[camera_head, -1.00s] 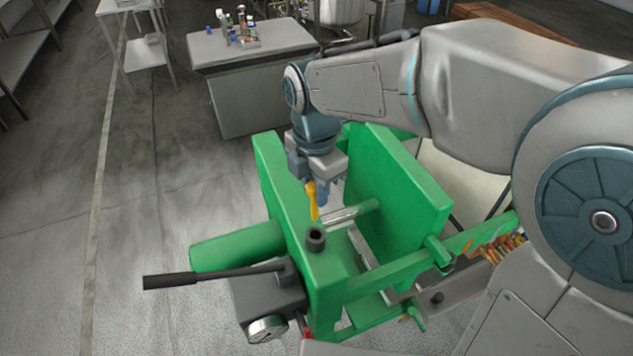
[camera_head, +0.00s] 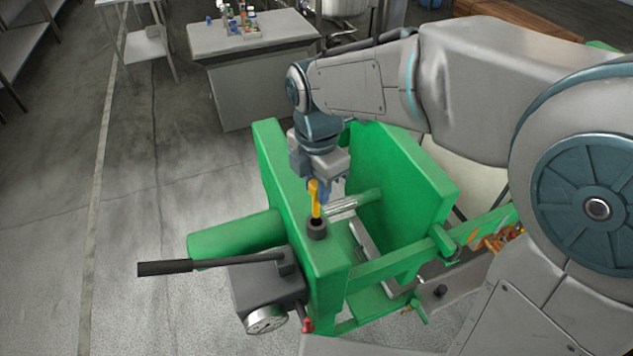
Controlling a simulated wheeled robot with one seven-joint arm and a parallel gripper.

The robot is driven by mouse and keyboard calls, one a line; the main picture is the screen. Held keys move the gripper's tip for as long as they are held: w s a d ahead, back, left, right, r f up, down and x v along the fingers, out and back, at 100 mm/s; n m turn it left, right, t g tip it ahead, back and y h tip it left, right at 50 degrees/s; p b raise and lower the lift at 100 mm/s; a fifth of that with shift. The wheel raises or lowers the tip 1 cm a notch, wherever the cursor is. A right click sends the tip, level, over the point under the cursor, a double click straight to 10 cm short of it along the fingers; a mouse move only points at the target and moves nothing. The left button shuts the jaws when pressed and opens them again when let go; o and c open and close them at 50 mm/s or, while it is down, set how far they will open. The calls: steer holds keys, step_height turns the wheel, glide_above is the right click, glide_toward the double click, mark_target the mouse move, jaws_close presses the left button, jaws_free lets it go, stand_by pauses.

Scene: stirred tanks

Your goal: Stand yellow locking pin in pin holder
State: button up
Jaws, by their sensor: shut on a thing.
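The yellow locking pin (camera_head: 316,204) hangs upright below my gripper (camera_head: 321,186), which is shut on its upper part. The pin holder (camera_head: 317,230) is a short dark round socket with an open top. It stands on the top edge of the green press frame (camera_head: 335,262). The pin's lower end is at the mouth of the holder in this view. I cannot tell whether the tip is just above the opening or slightly inside it.
A black lever handle (camera_head: 200,266) sticks out to the left, above a grey block with a round gauge (camera_head: 267,319). A second green plate (camera_head: 407,185) stands to the right. A grey bench (camera_head: 250,40) with small items is behind, with open floor at left.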

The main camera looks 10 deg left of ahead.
steer(key=shift+f+b, duration=1.75)
steer(key=shift+f, duration=0.8)
steer(key=o, duration=1.1)
steer(key=shift+c, duration=0.2)
step_height(320, 180, up, 14)
steer(key=shift+f+b, duration=0.1)
steer(key=shift+b, duration=0.25)
